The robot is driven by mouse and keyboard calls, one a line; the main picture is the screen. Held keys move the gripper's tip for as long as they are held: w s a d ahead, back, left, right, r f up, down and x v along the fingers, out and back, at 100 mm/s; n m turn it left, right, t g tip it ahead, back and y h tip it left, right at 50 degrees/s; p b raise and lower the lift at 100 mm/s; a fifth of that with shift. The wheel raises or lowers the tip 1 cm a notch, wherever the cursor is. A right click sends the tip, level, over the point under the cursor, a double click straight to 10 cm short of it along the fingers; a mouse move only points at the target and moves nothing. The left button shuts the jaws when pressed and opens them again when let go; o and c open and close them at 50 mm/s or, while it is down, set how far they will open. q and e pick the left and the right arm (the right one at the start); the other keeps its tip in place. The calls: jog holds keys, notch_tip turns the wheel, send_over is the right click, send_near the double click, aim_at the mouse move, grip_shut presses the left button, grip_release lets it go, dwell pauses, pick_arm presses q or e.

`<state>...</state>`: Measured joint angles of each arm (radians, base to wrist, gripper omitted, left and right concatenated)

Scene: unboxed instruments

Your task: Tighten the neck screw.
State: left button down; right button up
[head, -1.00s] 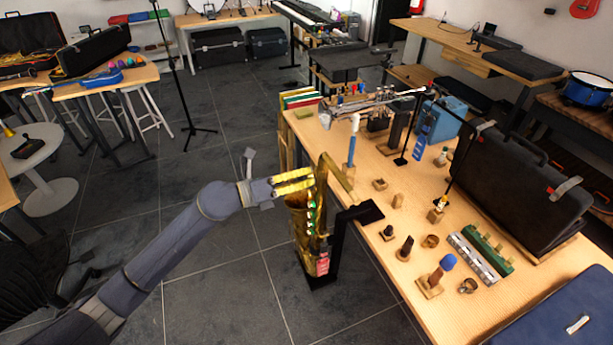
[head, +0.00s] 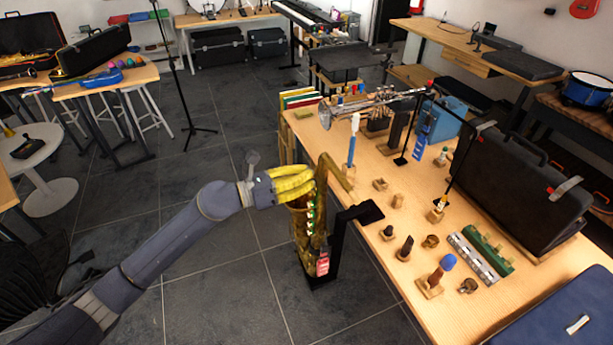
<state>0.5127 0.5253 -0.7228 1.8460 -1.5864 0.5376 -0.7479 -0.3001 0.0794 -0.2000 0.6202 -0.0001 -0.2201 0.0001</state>
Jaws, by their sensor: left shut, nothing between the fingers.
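A brass saxophone (head: 310,232) stands upright in a black stand (head: 340,235) beside the table's left edge, with a red tag low on its body. Its neck (head: 335,172) rises at the top and angles toward the table. The neck screw is too small to make out and may be hidden behind my fingers. My left gripper (head: 312,180), with yellow fingers, is shut and empty at the saxophone's upper left, close to the base of the neck. I cannot tell whether it touches the saxophone. My right gripper is not in view.
The floor left of the saxophone is clear around my arm.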

pick_arm(q)
jog(key=shift+r, duration=0.15)
jog(key=c, duration=1.3)
grip_release()
jog(key=v, duration=1.2)
